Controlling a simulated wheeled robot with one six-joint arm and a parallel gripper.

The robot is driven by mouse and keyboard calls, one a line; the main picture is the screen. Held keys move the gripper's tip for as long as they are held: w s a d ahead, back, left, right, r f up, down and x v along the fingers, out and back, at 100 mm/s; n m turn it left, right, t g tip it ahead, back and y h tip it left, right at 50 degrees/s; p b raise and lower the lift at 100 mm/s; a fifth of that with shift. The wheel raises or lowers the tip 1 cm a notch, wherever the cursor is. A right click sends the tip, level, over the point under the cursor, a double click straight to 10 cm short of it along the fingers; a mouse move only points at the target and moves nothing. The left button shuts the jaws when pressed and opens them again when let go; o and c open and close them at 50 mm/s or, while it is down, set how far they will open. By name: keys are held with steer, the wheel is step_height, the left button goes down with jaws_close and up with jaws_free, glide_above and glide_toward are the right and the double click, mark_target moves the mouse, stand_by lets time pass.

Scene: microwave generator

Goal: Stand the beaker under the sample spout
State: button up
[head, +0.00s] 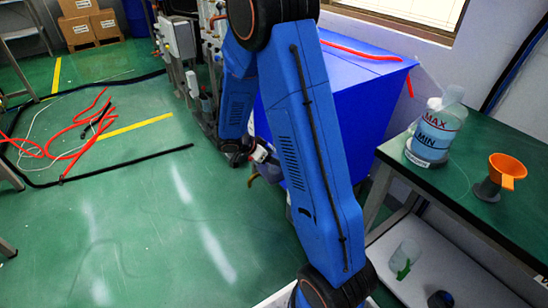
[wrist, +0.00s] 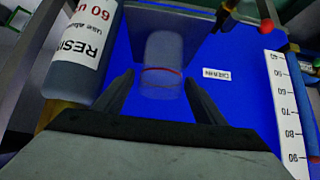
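A clear beaker (wrist: 162,62) with a red line around it shows in the wrist view, against a blue surface. My gripper (wrist: 159,76) is open, with one finger on each side of the beaker's near part. Narrow gaps show between the fingers and the beaker, so it does not look clamped. In the head view my gripper (head: 262,158) is down beside the equipment, largely hidden by my arm, and the beaker there cannot be made out. I cannot identify the sample spout for certain in either view.
A bottle labelled RESIN (wrist: 82,50) stands close on the left, and a numbered scale (wrist: 287,110) on the right. A small label (wrist: 217,74) is on the blue surface. A green-topped bench (head: 465,170) holds a jug (head: 437,135) and orange funnel (head: 507,170). Red hoses (head: 75,140) lie on the floor.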

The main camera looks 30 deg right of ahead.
steer(key=shift+r, duration=0.1)
steer(key=shift+a+r, duration=0.1)
steer(key=shift+r, duration=0.1)
steer(key=v, duration=1.1)
steer(key=s+a+r+n+t+y, duration=0.1)
steer(key=s+r+n, duration=0.4)
steer(key=s, duration=0.5)
steer(key=s+a+r+n+t+y, duration=0.2)
steer(key=s+a+r+n+y, duration=0.2)
steer(key=s, duration=0.6)
steer(key=s+a+r+n+t+y, duration=0.1)
steer(key=s+a+r+n+y, duration=0.2)
steer(key=s+r+n, duration=0.4)
steer(key=shift+s+r+n+y, duration=0.25)
steer(key=shift+s+n+y, duration=0.4)
steer(key=shift+s, duration=0.8)
steer(key=shift+d, duration=0.1)
